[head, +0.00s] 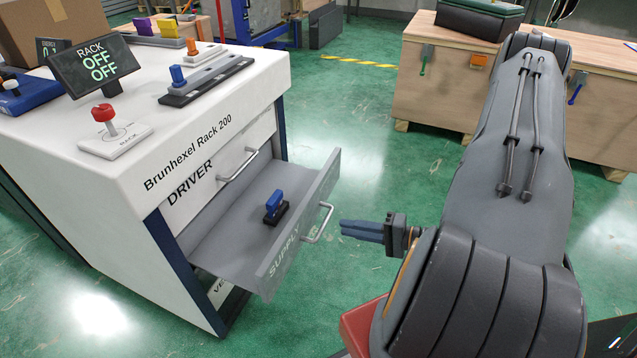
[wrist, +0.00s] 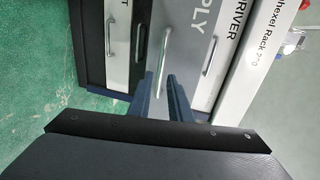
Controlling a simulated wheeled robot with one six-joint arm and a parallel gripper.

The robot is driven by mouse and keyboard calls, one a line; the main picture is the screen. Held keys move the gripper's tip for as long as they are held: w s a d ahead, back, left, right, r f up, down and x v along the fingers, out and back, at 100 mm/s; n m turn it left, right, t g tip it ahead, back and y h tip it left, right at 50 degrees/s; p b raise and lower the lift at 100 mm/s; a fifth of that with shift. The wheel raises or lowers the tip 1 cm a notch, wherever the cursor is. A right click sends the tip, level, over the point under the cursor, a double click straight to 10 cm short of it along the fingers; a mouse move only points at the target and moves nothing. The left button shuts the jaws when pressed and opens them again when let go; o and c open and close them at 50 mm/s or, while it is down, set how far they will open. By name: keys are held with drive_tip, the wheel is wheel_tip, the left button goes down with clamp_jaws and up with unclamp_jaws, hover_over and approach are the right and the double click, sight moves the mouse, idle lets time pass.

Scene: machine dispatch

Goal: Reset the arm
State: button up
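The white rack cabinet (head: 215,122) stands at left, its SUPPLY drawer (head: 325,187) pulled out with a blue switch-like part (head: 273,205) inside. The rack display (head: 95,65) reads OFF OFF. Wooden crates (head: 440,85) stand behind my arm. Green floor is clear between.

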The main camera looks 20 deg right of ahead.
drive_tip(key=shift+w, duration=0.1)
drive_tip(key=w+n+h, duration=0.1)
drive_tip(key=w, duration=0.1)
drive_tip(key=w+d+n+g+h, duration=0.1)
drive_tip(key=w, duration=0.1)
drive_tip(key=w+d+r+n+g+h, duration=0.1)
drive_tip(key=w, duration=0.1)
drive_tip(key=shift+w+d+r+h, duration=0.1)
drive_tip(key=shift+w+d+h, duration=0.05)
drive_tip(key=shift+w+h, duration=0.25)
drive_tip(key=w+a+r+n+g+h, duration=0.1)
drive_tip(key=w+r+n+g+h, duration=0.1)
drive_tip(key=r+h, duration=0.35)
drive_tip(key=w+r+n+g+h, duration=0.2)
drive_tip(key=w+r, duration=0.1)
drive_tip(key=r, duration=0.5)
drive_tip(key=s+a+r+n+g+y, duration=0.1)
drive_tip(key=s+a+r+n+g, duration=0.15)
drive_tip(key=s+a+r, duration=0.75)
drive_tip(key=s+a+r+n+g, duration=0.25)
drive_tip(key=s+a+r, duration=0.35)
drive_tip(key=s+a, duration=0.65)
drive_tip(key=s+d+r+m+p, duration=0.1)
drive_tip(key=d+r+p, duration=0.5)
drive_tip(key=p, duration=0.7)
drive_tip(key=shift+d+r+m, duration=0.25)
drive_tip(key=shift+d+m, duration=0.55)
